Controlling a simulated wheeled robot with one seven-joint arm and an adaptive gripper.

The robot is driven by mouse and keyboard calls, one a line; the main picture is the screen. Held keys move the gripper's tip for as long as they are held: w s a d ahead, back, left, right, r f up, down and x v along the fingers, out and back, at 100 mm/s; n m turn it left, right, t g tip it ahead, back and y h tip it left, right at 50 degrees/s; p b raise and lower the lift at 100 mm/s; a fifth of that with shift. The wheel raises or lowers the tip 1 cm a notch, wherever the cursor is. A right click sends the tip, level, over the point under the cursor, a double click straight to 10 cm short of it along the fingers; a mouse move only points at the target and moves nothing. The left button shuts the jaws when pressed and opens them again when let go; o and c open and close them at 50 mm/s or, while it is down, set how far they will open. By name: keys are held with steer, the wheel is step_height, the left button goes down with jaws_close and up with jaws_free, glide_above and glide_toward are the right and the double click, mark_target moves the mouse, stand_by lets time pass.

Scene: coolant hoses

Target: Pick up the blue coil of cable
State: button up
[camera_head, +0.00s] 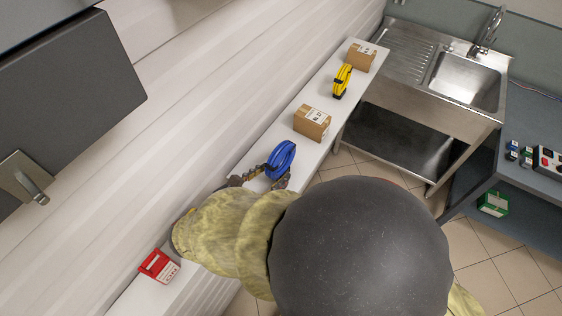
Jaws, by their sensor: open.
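The blue coil of cable (281,159) is on the narrow white shelf (260,157), near the middle of the head view. My gripper (266,176) is just on the near side of the coil, its two dark fingers spread apart and pointing toward it. The fingertips are close to the coil's lower edge; I cannot tell whether they touch it. Nothing is clearly held. My arm and a large dark rounded part of it hide the space below and right of the coil.
A cardboard box (312,123), a yellow coil (342,81) and another box (361,56) stand farther along the shelf. A red item (159,266) is at its near end. A pale wall (190,80) runs along the left. A steel sink (465,80) stands beyond.

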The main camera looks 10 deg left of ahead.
mark_target(280, 168)
steer(key=x, duration=0.4)
steer(key=shift+w+d, duration=0.15)
steer(key=shift+w, duration=0.25)
steer(key=shift+c, duration=0.2)
steer(key=c, duration=1.1)
jaws_close()
